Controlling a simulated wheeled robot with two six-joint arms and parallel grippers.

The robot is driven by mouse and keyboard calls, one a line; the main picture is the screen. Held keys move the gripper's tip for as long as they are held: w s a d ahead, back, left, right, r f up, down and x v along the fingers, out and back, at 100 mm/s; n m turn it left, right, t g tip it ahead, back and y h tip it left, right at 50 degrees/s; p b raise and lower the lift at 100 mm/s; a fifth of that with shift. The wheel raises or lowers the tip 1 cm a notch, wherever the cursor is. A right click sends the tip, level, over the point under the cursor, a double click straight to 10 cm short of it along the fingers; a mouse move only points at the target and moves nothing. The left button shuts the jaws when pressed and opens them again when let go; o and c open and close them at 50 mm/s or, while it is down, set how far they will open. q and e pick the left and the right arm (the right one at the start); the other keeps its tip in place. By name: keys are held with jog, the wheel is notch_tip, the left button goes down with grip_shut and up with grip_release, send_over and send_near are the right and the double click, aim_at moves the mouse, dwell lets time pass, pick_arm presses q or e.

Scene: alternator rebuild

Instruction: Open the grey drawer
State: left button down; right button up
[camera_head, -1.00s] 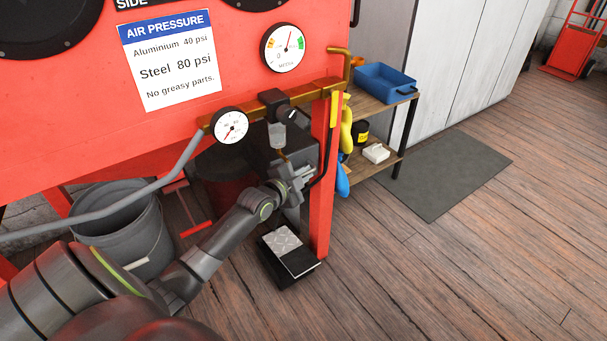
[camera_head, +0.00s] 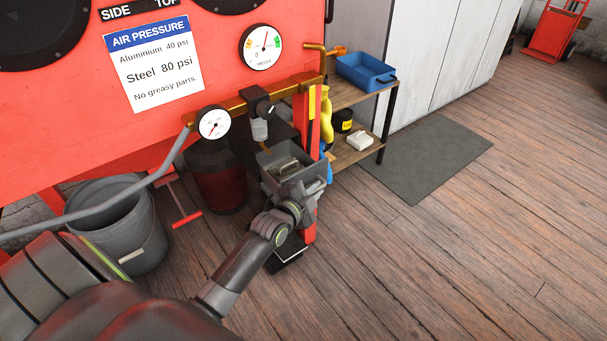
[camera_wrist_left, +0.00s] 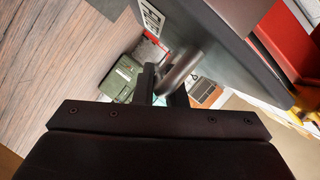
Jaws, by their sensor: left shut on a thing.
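The grey drawer (camera_head: 276,183) stands pulled out beneath the red cabinet, with its inside showing in the head view. A small pale object (camera_head: 287,164) lies inside it. My left gripper (camera_head: 306,194) is at the drawer's front, shut on its handle. In the left wrist view the fingers (camera_wrist_left: 163,85) close around the grey bar handle (camera_wrist_left: 179,72), and the drawer's grey front (camera_wrist_left: 225,40) fills the upper middle. The fingertips are small and partly hidden in the head view. My right gripper is not in view.
A red post (camera_head: 311,228) stands close by the drawer, with a black foot pedal (camera_head: 288,254) on the floor below. A grey bucket (camera_head: 118,228) is at left. A wooden shelf (camera_head: 352,153) with a blue bin (camera_head: 366,72) stands behind.

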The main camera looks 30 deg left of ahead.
pick_arm(q)
jog(key=shift+s+d+f, duration=0.1)
jog(key=shift+s+d, duration=0.25)
jog(key=shift+d, duration=0.45)
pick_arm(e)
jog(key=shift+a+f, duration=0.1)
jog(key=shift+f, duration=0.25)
pick_arm(q)
jog(key=c, duration=1.5)
grip_release()
